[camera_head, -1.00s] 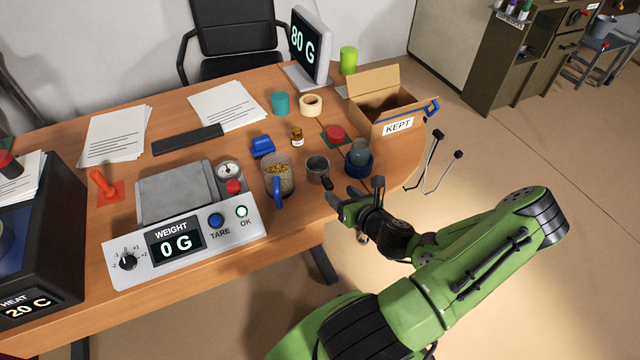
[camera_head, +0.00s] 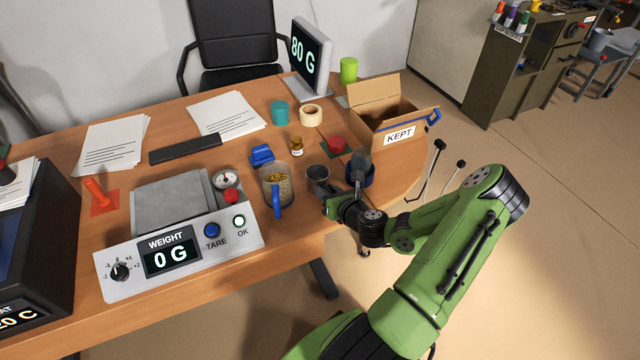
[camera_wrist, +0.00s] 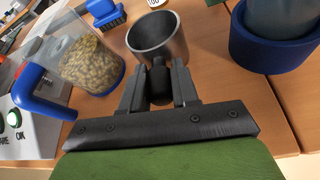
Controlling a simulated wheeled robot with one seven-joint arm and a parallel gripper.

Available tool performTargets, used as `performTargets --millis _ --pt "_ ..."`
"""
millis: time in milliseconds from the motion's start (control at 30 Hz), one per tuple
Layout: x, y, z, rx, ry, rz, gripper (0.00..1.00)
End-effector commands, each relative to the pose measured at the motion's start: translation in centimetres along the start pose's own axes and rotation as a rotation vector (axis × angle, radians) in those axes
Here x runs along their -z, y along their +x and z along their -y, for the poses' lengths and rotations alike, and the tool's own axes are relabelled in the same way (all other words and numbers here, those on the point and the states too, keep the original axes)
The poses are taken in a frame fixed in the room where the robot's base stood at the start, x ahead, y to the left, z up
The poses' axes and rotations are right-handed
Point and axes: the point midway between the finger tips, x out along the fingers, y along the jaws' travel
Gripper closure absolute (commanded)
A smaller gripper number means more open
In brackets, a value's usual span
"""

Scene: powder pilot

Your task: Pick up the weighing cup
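The weighing cup, a small grey metal cup (camera_head: 317,173) with a black handle, stands upright on the desk right of the clear jug. It also shows at the top middle of the wrist view (camera_wrist: 158,40), and looks empty. Its handle points toward me. My gripper (camera_head: 333,195) is low at the front side of the cup. In the wrist view its two fingers (camera_wrist: 160,78) stand on either side of the black handle. They look open, with narrow gaps beside the handle. Part of the handle is hidden in the head view.
A clear jug of pellets with a blue handle (camera_head: 276,189) stands close left of the cup. A blue holder with a grey vessel (camera_head: 360,172) is close on the right. The scale (camera_head: 175,255) reads 0 G. A carton marked KEPT (camera_head: 400,133) stands behind right.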

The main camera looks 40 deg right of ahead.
Motion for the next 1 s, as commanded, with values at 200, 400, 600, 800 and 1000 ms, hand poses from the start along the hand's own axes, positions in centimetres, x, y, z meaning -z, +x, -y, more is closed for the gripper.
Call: performTargets --millis 200,400,600,800,1000 --pt "0.0 0.0 0.0 0.0 0.0 -0.001 1.0" --pt "0.0 0.0 0.0 0.0 0.0 0.0 1.0" --pt "-3.2 -1.3 -0.7 -0.001 -0.006 0.0 1.0" --pt "-7.8 -3.2 -1.7 -0.001 -0.005 0.0 1.0" --pt "-9.2 -3.8 -2.0 -0.001 0.0 -0.001 1.0"
